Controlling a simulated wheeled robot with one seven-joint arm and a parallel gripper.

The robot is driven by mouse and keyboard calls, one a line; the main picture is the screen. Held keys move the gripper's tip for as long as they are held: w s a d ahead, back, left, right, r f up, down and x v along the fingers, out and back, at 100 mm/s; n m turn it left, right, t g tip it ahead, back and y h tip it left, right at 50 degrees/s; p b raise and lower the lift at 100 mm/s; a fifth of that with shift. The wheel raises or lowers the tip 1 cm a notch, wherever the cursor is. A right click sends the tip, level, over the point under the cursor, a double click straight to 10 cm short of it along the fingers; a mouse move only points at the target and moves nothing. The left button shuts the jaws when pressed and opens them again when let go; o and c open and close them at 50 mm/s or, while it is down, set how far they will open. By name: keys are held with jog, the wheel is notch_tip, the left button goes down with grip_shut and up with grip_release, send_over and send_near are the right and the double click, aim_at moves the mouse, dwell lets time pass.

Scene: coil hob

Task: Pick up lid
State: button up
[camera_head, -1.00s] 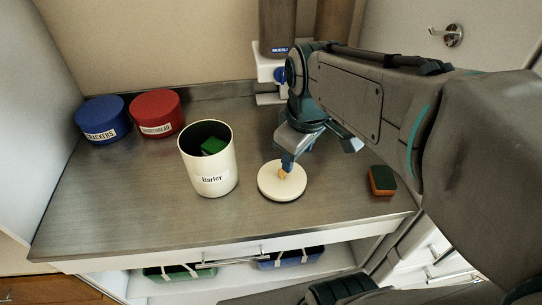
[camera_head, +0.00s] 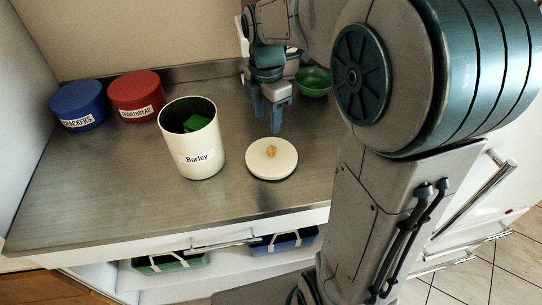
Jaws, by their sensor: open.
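The lid (camera_head: 284,164) is a flat cream disc with a small tan knob (camera_head: 271,151) on top. It lies on the metal counter, right of the cream Barley canister (camera_head: 207,160). The canister stands upright without a cover, and a green block (camera_head: 196,123) shows inside it. My gripper (camera_head: 267,126) is open and empty. Its blue fingers point down, just behind the lid in the picture and apart from the knob.
A blue CRACKERS tin (camera_head: 78,102) and a red SHORTBREAD tin (camera_head: 136,92) stand at the back left. A green bowl (camera_head: 314,80) sits at the back right, beside my arm. The counter's (camera_head: 95,195) front left is clear.

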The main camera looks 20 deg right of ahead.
send_over(272, 148)
jog(key=a, duration=0.1)
notch_tip(272, 148, down, 5)
jog(key=shift+f, duration=0.1)
jog(key=shift+d+f, duration=0.25)
jog(key=shift+f, duration=1.1)
jog(key=shift+d+f, duration=0.2)
jog(key=shift+f, duration=1.1)
grip_shut()
